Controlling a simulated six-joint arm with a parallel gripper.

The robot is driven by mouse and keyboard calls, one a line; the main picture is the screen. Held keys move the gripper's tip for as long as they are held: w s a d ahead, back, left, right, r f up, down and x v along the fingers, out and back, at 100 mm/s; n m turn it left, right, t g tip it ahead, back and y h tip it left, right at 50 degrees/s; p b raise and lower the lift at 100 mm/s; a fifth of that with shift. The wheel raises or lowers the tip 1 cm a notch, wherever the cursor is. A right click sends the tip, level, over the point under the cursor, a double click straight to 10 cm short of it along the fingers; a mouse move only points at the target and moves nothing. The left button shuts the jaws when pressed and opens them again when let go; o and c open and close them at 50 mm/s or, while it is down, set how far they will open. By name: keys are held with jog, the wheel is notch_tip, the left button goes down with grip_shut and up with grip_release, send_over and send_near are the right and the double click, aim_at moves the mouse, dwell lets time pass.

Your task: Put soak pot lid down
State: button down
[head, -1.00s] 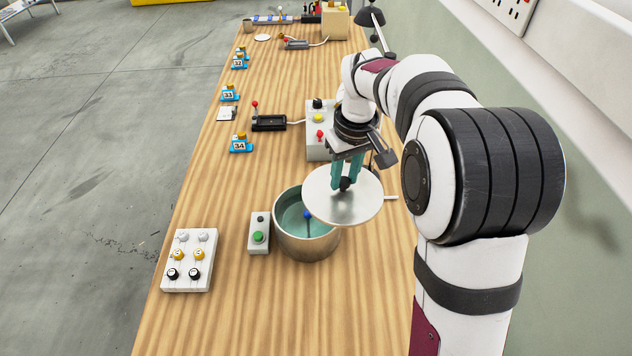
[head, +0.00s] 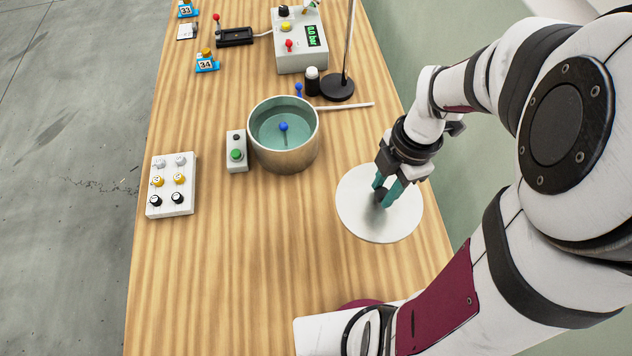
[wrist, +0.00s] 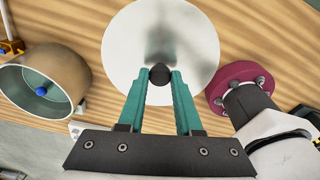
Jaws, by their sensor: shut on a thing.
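The soak pot lid (head: 362,208) is a flat, pale round disc with a dark knob at its centre. My gripper (head: 386,192) is shut on that knob, its teal fingers on either side of it. The lid is right of and nearer than the soak pot, apart from it. I cannot tell whether it touches the table. In the wrist view the lid (wrist: 190,30) lies beyond the fingers (wrist: 160,82). The soak pot (head: 284,160) is metal, uncovered, with teal liquid and a blue-tipped item inside. It also shows in the wrist view (wrist: 70,72).
A green-button box (head: 237,152) stands left of the pot, and a tray of coloured knobs (head: 172,186) further left. A black lamp base (head: 337,88), a dark bottle (head: 312,82) and a gauge box (head: 300,42) stand behind. The front-left wood (head: 230,270) is clear.

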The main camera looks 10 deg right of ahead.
jog(key=shift+s+a+f+n, duration=0.25)
jog(key=shift+s+f+n, duration=0.2)
jog(key=shift+s, duration=0.1)
jog(key=shift+s+a+f+n, duration=0.3)
jog(key=shift+s+n, duration=0.15)
jog(key=shift+s, duration=0.1)
jog(key=w+a+f, duration=0.1)
jog(key=a+f, duration=0.1)
jog(key=a, duration=0.1)
jog(key=w+a+f, duration=0.1)
jog(key=a+f, duration=0.1)
jog(key=a, duration=0.1)
jog(key=w+a+f, duration=0.1)
jog(key=a+f, duration=0.1)
jog(key=a, duration=0.1)
jog(key=shift+w+a+f, duration=0.15)
jog(key=shift+w+a, duration=0.15)
jog(key=shift+a, duration=0.05)
notch_tip(320, 180, down, 4)
jog(key=shift+w+a+f, duration=0.1)
jog(key=shift+w+a, duration=0.05)
jog(key=shift+f, duration=0.1)
jog(key=c, duration=0.6)
grip_release()
